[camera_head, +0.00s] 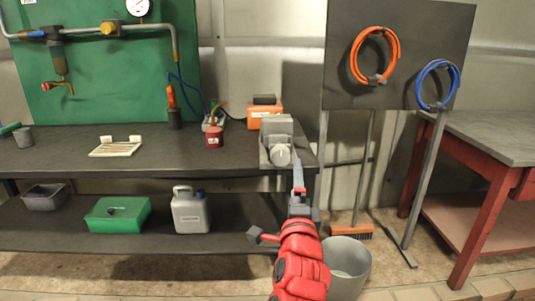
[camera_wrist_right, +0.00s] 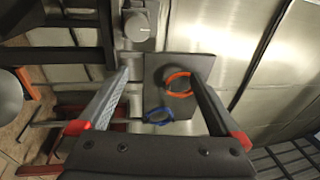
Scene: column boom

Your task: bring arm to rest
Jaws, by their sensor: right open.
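My right arm comes in from the bottom of the head view, red and pointing away from me. Its gripper (camera_head: 298,178) is in front of the workbench's right end, just below a grey boxy device with a round front (camera_head: 277,143). In the right wrist view the two grey fingers of my right gripper (camera_wrist_right: 163,78) stand wide apart with nothing between them touching. The dark board with the orange coil (camera_wrist_right: 178,84) and blue coil (camera_wrist_right: 160,116) shows beyond the fingers. My left gripper is not in view.
The dark workbench (camera_head: 70,158) holds a white tray (camera_head: 117,147), a red can (camera_head: 214,137) and an orange box (camera_head: 263,112). Its lower shelf holds a green box (camera_head: 118,214) and a grey jug (camera_head: 190,211). A grey bucket (camera_head: 350,265) stands close right of my arm. A red-legged table (camera_head: 490,140) is at right.

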